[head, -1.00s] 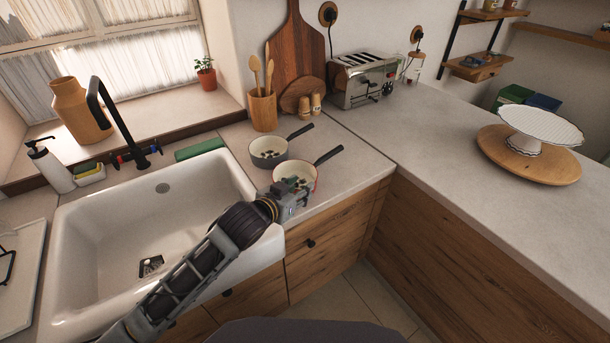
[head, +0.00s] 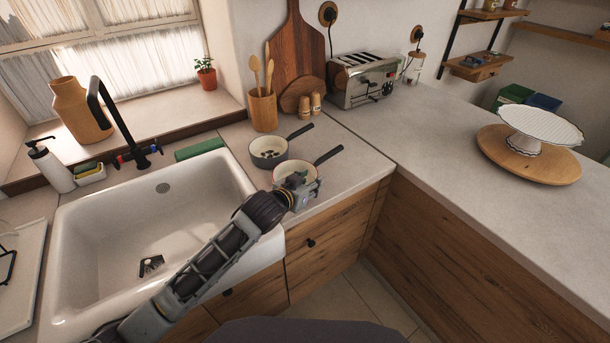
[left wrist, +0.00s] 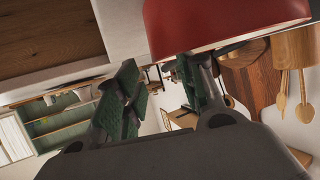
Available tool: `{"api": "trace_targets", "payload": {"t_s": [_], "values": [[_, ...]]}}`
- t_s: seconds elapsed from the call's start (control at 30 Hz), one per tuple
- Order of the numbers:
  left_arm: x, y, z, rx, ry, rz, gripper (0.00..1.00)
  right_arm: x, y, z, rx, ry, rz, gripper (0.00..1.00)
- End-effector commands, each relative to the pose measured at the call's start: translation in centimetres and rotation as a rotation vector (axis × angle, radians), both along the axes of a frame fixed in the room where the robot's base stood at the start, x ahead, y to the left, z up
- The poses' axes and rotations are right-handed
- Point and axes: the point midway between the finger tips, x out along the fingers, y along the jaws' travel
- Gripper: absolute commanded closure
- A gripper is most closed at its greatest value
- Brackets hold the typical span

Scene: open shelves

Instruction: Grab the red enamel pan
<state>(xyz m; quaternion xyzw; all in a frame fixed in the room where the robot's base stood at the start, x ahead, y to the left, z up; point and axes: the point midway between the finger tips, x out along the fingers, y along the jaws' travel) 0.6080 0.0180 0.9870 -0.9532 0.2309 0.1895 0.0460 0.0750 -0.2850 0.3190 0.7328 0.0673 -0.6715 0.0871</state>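The red enamel pan (head: 287,168) sits on the counter right of the sink, cream inside with a red rim and a dark handle pointing back right. In the left wrist view its red outer wall (left wrist: 222,20) fills the top. My left gripper (head: 299,178) is at the pan's near side and hides part of it. In the left wrist view the gripper (left wrist: 157,72) has its green-padded fingers apart with nothing held between them. One finger overlaps the pan's rim; I cannot tell whether it touches. My right gripper is not in view.
A second, dark-sided pan (head: 268,152) stands just behind left. The sink (head: 130,215) is to the left. A utensil pot (head: 262,110), cork-topped shakers and a toaster (head: 362,80) stand behind. The right counter is mostly clear before the cake stand (head: 538,125).

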Motion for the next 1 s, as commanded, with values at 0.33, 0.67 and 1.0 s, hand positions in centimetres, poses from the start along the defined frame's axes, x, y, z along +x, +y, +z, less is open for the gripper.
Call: {"api": "trace_targets", "payload": {"t_s": [0.33,0.67,1.0], "values": [[0.6,-0.2,-0.3,0.0,0.0,0.0,0.61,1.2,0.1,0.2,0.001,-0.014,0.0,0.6],[2.9,-1.0,-1.3,0.0,0.0,0.001,0.61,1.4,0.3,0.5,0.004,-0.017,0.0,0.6],[4.3,-1.8,-2.1,0.0,0.0,0.0,0.61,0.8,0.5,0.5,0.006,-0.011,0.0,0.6]]}}
